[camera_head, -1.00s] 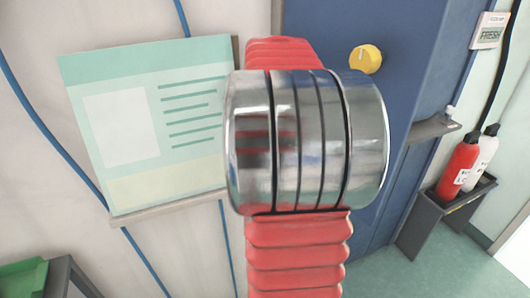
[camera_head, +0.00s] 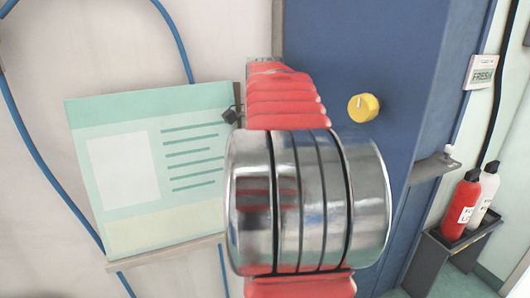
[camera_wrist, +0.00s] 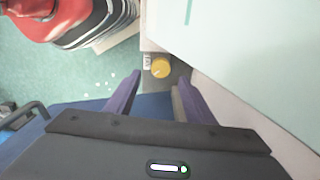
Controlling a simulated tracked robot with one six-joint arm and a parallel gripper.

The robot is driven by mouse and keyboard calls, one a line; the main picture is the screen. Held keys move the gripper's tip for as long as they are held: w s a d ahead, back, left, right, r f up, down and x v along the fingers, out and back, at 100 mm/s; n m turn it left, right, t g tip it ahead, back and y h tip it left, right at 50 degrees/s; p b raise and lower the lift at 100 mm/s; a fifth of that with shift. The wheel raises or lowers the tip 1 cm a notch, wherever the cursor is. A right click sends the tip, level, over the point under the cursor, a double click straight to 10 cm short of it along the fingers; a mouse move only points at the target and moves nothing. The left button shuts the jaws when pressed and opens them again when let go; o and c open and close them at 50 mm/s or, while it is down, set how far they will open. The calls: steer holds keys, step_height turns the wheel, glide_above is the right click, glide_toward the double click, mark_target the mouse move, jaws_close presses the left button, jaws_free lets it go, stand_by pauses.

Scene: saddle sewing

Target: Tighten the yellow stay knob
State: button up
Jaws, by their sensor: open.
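A round yellow knob (camera_wrist: 160,67) shows in the wrist view on a narrow grey-brown surface, with a small white label (camera_wrist: 147,62) at its left. My gripper (camera_wrist: 159,77) is open, its two purple fingers spread. The knob appears between the fingertips, with no visible contact; the remaining distance is unclear. In the head view a yellow knob (camera_head: 363,107) with a pale pointer mark sits on a blue panel (camera_head: 345,50). I cannot tell whether both views show the same knob. My arm hides most of my gripper in the head view.
A pale green board (camera_head: 150,165) hangs on the wall at left, with blue cables (camera_head: 40,170) around it. A small grey shelf (camera_head: 432,167) juts from the blue panel's right side. Red and white bottles (camera_head: 461,205) stand in a dark holder (camera_head: 445,250) at right.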

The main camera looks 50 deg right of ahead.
step_height(320, 180, up, 7)
steer(key=shift+r, duration=0.15)
steer(key=shift+s, duration=0.1)
stand_by(0.3)
